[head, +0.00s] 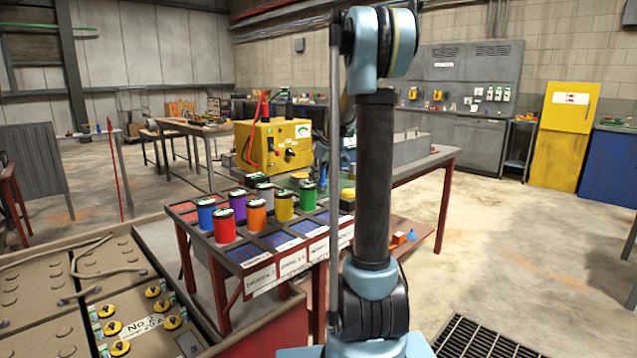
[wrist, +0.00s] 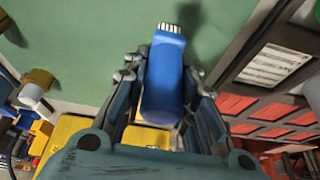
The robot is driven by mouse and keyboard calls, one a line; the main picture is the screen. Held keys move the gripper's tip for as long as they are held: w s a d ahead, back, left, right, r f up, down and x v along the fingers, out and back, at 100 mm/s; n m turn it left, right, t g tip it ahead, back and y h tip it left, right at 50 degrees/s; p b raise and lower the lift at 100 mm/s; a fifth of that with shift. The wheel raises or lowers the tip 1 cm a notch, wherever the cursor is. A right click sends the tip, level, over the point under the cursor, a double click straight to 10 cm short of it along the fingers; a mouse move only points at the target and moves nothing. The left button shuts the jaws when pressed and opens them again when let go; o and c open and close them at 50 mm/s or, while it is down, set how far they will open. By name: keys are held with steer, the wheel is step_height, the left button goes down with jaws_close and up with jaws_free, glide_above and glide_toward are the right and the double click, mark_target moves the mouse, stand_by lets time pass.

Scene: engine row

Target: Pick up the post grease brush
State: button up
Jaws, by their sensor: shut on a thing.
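In the wrist view a blue brush (wrist: 163,80) with a short pale bristle end is between my fingers; I take it to be the post grease brush. My gripper (wrist: 165,84) is shut on its blue body, with one finger on each side. The bristle end points to the top of the picture, over a green surface. A dark shadow lies on that surface beside the bristles. In the head view my own arm stands in front, and neither the gripper nor the brush can be made out.
A red-framed table (head: 262,262) holds several coloured canisters, such as a red one (head: 224,226). A yellow box with red cables (head: 273,146) stands behind them. A tray-like bench with yellow caps (head: 112,328) is at lower left. Open floor (head: 540,235) lies to the right.

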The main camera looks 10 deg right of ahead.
step_height(320, 180, up, 28)
steer(key=shift+f, duration=0.25)
steer(key=shift+f, duration=0.1)
stand_by(1.7)
